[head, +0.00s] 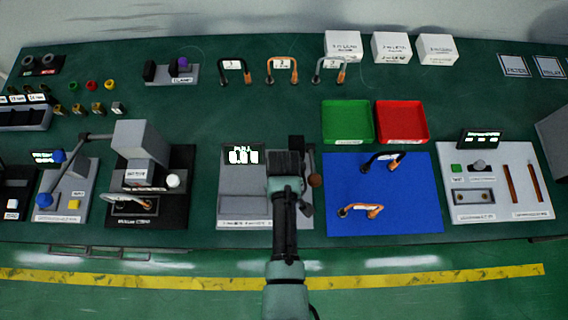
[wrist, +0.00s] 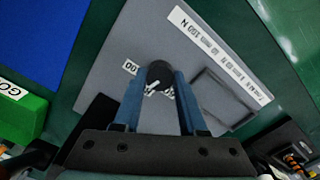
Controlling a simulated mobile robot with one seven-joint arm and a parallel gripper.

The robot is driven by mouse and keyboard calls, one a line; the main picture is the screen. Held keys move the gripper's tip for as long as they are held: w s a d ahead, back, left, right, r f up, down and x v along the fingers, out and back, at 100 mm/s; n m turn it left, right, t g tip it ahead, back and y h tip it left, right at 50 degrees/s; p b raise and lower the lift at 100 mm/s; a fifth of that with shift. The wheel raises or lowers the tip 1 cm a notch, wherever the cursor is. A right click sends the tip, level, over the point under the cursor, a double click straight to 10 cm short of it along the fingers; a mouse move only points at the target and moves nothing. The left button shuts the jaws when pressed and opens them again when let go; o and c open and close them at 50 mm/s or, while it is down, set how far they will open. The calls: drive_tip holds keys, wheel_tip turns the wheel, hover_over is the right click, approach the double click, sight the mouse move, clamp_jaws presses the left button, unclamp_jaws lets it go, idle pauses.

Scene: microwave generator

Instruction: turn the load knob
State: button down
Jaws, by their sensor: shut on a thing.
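A dark round knob (wrist: 159,72) stands on the grey panel (wrist: 112,62) of a tester in the wrist view; I take it to be the load knob. The two blue fingers of my gripper (wrist: 163,84) are on either side of the knob and shut on it. A small white label reading "00" lies beside it. In the head view my gripper (head: 287,165) is over the right part of the grey tester (head: 243,205), and my arm hides the knob. A lit display (head: 243,155) stands at the tester's back; its digits are too blurred to read.
A blue mat (head: 400,220) with two cable-like pieces lies further right, with green (head: 347,122) and red (head: 402,121) trays behind. A black press (head: 150,215) stands to the left.

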drive_tip(key=shift+n, duration=1.1)
drive_tip(key=shift+w, duration=0.1)
drive_tip(key=shift+c, duration=2.3)
unclamp_jaws()
drive_tip(key=shift+r, duration=0.1)
wheel_tip(320, 180, up, 13)
